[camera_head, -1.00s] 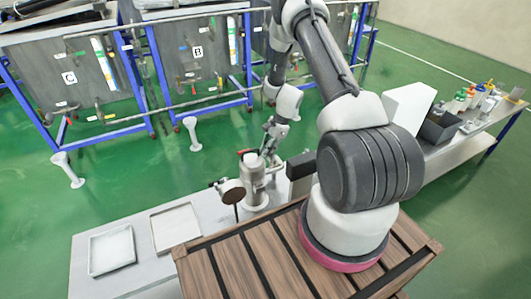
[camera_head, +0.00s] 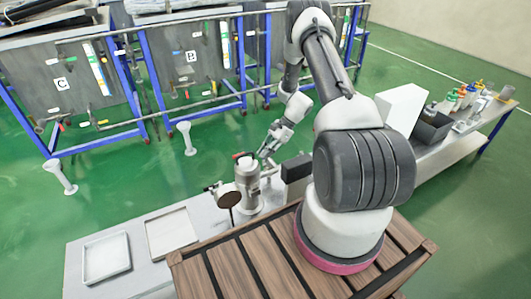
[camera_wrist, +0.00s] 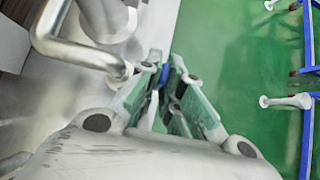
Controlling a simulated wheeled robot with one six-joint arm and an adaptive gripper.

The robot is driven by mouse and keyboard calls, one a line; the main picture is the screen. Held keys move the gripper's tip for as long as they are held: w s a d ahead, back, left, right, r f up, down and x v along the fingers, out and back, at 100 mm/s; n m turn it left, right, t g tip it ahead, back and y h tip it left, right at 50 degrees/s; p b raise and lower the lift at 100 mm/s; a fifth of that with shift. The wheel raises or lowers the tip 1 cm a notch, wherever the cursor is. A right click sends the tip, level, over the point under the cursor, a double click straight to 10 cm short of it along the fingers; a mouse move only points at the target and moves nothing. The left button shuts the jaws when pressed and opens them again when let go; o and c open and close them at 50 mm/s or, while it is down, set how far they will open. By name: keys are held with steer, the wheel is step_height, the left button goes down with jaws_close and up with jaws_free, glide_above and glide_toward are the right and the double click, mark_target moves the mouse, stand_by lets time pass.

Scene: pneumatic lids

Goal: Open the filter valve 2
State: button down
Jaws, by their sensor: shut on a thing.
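The filter (camera_head: 247,178) is an upright silver metal cylinder on the grey bench. My gripper (camera_head: 264,153) is at its upper right side in the head view. In the wrist view, my gripper (camera_wrist: 164,70) is closed around a small blue piece (camera_wrist: 165,73), which looks like a valve handle. Most of this piece is hidden between the fingertips. A bent metal pipe (camera_wrist: 62,48) runs close to the left of the fingers. No valve number is readable.
Blue-framed tanks (camera_head: 190,62) stand behind, across green floor.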

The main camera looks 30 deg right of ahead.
steer(key=c, duration=1.6)
jaws_free()
steer(key=shift+r, duration=0.1)
steer(key=v, duration=1.2)
